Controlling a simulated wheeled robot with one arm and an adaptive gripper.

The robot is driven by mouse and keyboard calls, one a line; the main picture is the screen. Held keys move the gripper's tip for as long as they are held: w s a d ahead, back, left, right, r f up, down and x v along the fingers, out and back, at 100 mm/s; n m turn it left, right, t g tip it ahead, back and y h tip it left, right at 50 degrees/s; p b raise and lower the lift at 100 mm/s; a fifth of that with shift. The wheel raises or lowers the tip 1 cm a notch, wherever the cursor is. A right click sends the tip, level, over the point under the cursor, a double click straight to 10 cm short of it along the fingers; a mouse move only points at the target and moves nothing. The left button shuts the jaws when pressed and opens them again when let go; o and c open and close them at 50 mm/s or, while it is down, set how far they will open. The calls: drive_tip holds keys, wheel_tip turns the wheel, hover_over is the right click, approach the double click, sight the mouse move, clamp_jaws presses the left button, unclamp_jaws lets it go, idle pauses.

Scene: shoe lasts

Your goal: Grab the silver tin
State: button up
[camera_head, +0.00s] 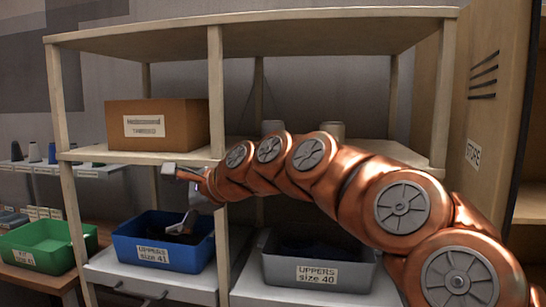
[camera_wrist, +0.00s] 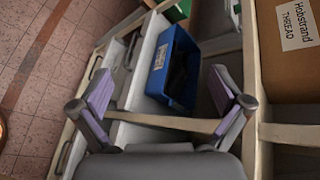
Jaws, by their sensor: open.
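A cardboard box (camera_head: 158,124) stands on the upper board at left; it also shows in the wrist view (camera_wrist: 285,75). Below are a blue bin (camera_head: 165,251), a grey bin (camera_head: 318,275) and a green bin (camera_head: 40,244). A wooden post (camera_head: 216,100) stands between box and tins.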

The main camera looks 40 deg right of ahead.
drive_tip(key=s+d+r+m+t+h, duration=0.1)
drive_tip(key=d+r+m, duration=0.3)
drive_tip(key=d, duration=0.6)
drive_tip(key=s+d+r+m+t+h, duration=0.1)
drive_tip(key=d+r+m+t+h, duration=0.1)
drive_tip(key=d+m, duration=0.5)
drive_tip(key=s+d+r+m+t+h, duration=0.1)
drive_tip(key=d+r+m+h, duration=0.3)
drive_tip(key=d, duration=1)
drive_tip(key=shift+d+r+m+t+h, duration=0.15)
drive_tip(key=shift+r+m+t, duration=0.25)
drive_tip(key=shift+m, duration=0.2)
drive_tip(key=shift+d+r+m+t+h, duration=0.15)
drive_tip(key=shift+r+m+t, duration=0.25)
drive_tip(key=shift+m, duration=0.2)
drive_tip(key=shift+w+d+r+p, duration=0.1)
drive_tip(key=shift+w+d+p, duration=0.1)
drive_tip(key=shift+w+p, duration=0.55)
drive_tip(key=shift+w+d+p, duration=0.15)
drive_tip(key=shift+w+p, duration=0.05)
drive_tip(key=shift+w, duration=0.9)
drive_tip(key=shift+w+d+f+p, duration=0.1)
drive_tip(key=shift+w+p, duration=0.1)
drive_tip(key=shift+w, duration=0.45)
drive_tip(key=shift+w+d+f+p, duration=0.1)
drive_tip(key=shift+w+d+p, duration=0.1)
drive_tip(key=shift+w, duration=0.45)
drive_tip(key=shift+w+d+p, duration=0.1)
drive_tip(key=shift+w+p, duration=0.1)
drive_tip(key=shift+w, duration=0.45)
